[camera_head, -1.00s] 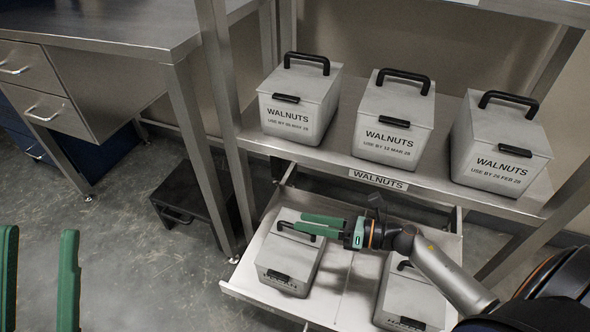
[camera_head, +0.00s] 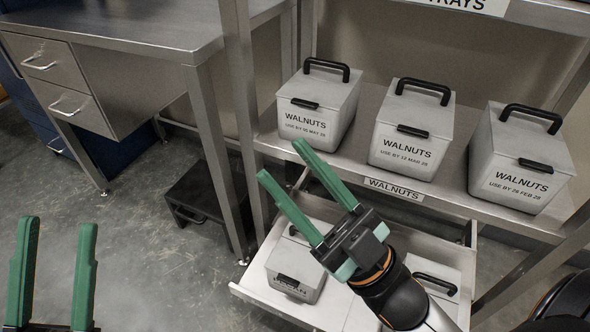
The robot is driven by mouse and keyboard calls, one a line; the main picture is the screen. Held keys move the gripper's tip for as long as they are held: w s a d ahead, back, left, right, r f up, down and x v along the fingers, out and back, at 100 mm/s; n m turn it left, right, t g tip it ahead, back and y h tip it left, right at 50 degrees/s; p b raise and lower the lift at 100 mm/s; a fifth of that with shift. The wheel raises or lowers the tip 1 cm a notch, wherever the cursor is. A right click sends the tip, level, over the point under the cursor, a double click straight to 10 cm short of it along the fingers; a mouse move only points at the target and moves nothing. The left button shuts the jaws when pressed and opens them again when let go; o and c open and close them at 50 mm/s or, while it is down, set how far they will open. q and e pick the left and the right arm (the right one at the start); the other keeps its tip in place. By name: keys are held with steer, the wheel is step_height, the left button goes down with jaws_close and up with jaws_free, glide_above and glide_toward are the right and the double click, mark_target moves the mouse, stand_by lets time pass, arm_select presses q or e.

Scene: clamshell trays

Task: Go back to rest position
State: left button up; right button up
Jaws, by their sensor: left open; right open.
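My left gripper (camera_head: 56,256) is at the lower left, its two green fingers pointing up and spread apart over the floor. It is open and empty. My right gripper (camera_head: 279,172) is in the middle, with its green fingers spread and pointing up and left. It is open and empty, in front of the pull-out drawer (camera_head: 330,310) and the shelf edge in the picture. It hides part of the drawer and of the two boxes in it.
Three grey walnut boxes, left (camera_head: 317,108), middle (camera_head: 411,135) and right (camera_head: 518,160), stand on the shelf. Two more grey boxes, left (camera_head: 296,268) and right (camera_head: 430,285), sit in the drawer. A steel desk (camera_head: 150,30) and black step stool (camera_head: 200,195) stand left. Floor between is clear.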

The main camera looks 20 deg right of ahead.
arm_select(q)
steer(key=shift+w, duration=0.1)
arm_select(e)
steer(key=shift+w+r, duration=0.1)
